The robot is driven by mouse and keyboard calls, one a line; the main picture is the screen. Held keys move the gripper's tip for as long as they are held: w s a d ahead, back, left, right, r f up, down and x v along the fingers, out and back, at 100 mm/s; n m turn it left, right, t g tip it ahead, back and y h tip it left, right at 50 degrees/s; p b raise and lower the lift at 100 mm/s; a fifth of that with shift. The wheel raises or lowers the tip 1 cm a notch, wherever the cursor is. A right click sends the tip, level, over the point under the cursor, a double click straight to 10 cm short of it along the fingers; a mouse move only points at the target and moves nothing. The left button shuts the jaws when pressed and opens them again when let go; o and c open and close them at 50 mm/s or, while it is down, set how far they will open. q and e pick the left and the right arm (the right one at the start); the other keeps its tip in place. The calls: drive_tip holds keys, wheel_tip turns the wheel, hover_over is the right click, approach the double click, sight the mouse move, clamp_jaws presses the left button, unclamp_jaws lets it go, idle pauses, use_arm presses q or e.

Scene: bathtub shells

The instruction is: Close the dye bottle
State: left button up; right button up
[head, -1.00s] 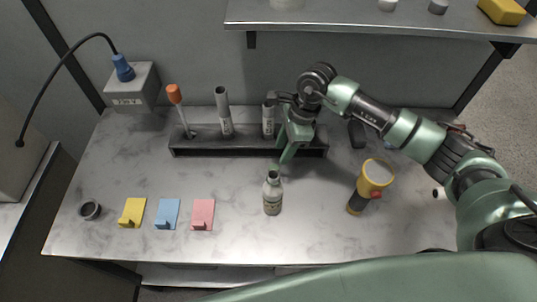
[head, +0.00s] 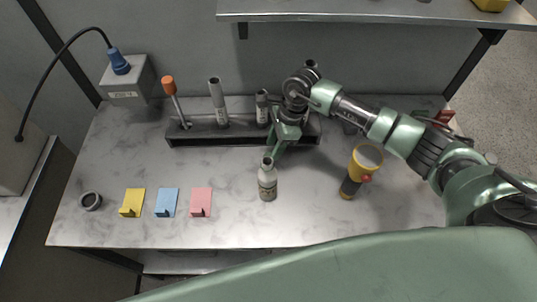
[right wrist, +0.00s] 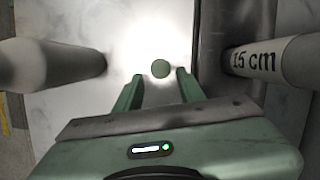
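The dye bottle, apparently the small pale bottle with a label (head: 267,184), stands upright on the table in front of the rack. Its narrow neck has a dark top; I cannot tell whether that is a cap or an opening. My right gripper (head: 276,150) points down just behind and above the bottle's neck. In the right wrist view its two fingers (right wrist: 158,80) are apart. A small grey-green disc (right wrist: 160,69) shows between and beyond the fingertips; I cannot tell whether it is a cap or the bottle's top. My left gripper is not in view.
A dark rack (head: 205,137) holds an orange-topped tool (head: 169,86) and grey tubes (head: 218,103) close to the right gripper. A yellow flashlight (head: 366,159) stands right. Yellow (head: 132,203), blue (head: 167,202) and pink (head: 201,202) pieces and a dark ring (head: 91,201) lie left.

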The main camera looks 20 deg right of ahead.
sight(270, 152)
drive_tip(key=p+x, duration=0.1)
drive_tip(key=x, duration=0.2)
drive_tip(key=shift+w+a+f, duration=0.1)
drive_tip(key=shift+a+f, duration=0.05)
drive_tip(key=shift+a, duration=0.1)
drive_tip(key=shift+f, duration=0.25)
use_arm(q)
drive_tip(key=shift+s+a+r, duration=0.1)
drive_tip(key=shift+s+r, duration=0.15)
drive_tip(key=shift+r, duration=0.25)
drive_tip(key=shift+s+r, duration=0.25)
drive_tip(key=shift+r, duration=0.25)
use_arm(e)
drive_tip(key=shift+c, duration=0.2)
clamp_jaws()
drive_tip(key=shift+r, duration=0.15)
use_arm(q)
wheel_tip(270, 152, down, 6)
drive_tip(key=b, duration=0.5)
drive_tip(key=shift+b, duration=0.35)
use_arm(e)
wheel_tip(270, 152, up, 20)
